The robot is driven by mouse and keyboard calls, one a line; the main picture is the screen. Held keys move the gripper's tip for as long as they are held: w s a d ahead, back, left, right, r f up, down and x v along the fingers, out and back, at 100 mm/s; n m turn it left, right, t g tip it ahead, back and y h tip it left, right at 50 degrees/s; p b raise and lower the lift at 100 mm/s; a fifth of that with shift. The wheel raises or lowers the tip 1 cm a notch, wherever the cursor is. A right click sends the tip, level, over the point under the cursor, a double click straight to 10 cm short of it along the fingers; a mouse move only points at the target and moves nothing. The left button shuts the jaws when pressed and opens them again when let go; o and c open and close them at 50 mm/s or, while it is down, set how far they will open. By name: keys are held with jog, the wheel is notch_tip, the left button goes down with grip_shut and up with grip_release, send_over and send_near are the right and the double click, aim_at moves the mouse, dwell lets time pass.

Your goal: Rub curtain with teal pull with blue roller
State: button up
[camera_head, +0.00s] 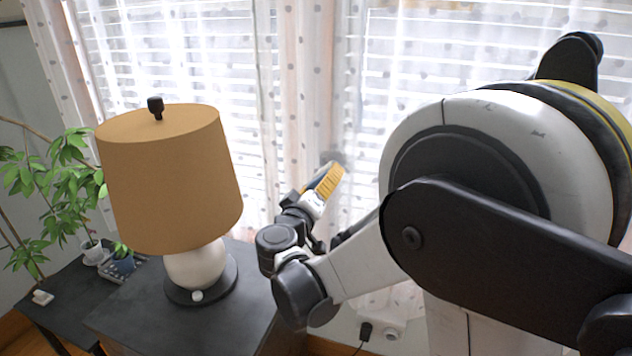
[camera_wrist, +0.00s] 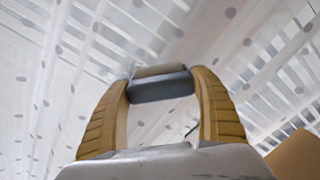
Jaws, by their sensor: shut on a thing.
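My gripper (camera_head: 325,180) is raised in front of the window, right of the lamp, its yellow fingers pointing up at the curtain. In the wrist view my gripper (camera_wrist: 163,88) is shut on a dark blue-grey piece, which I take as the blue roller (camera_wrist: 162,87). In the head view the roller is hard to make out behind the fingers. Sheer white curtains with grey dots (camera_head: 300,90) hang across the window and fill the wrist view background (camera_wrist: 60,70). The roller lies close to the curtain; I cannot tell whether they touch. No teal pull is visible.
A lamp with a tan shade (camera_head: 170,180) stands left of my gripper on a dark table (camera_head: 130,315). A leafy plant (camera_head: 55,165) and small pots (camera_head: 95,252) are at the far left. A plug with a cord (camera_head: 366,331) is low on the wall.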

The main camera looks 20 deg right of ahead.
jog(key=shift+s+d+r+p, duration=0.6)
jog(key=shift+d+r, duration=0.2)
jog(key=shift+s+d+r+p, duration=0.6)
jog(key=shift+d+r, duration=0.2)
jog(key=shift+d, duration=0.05)
jog(key=shift+s+d+r+p, duration=0.6)
jog(key=shift+d+r, duration=0.2)
jog(key=shift+f, duration=0.1)
jog(key=shift+w, duration=0.1)
jog(key=shift+w+a+f+b, duration=0.1)
jog(key=shift+w+a+b, duration=0.1)
jog(key=shift+w+a, duration=0.9)
jog(key=shift+w+a+r+b, duration=0.15)
jog(key=shift+w+a, duration=0.55)
jog(key=shift+a, duration=0.75)
jog(key=shift+w+a+f+b, duration=0.2)
jog(key=shift+w+a, duration=0.7)
jog(key=shift+a, duration=0.35)
jog(key=shift+s+d, duration=0.95)
jog(key=shift+d, duration=0.3)
jog(key=shift+s+d, duration=0.9)
jog(key=shift+d, duration=0.4)
jog(key=shift+s+d, duration=0.95)
jog(key=shift+d, duration=0.3)
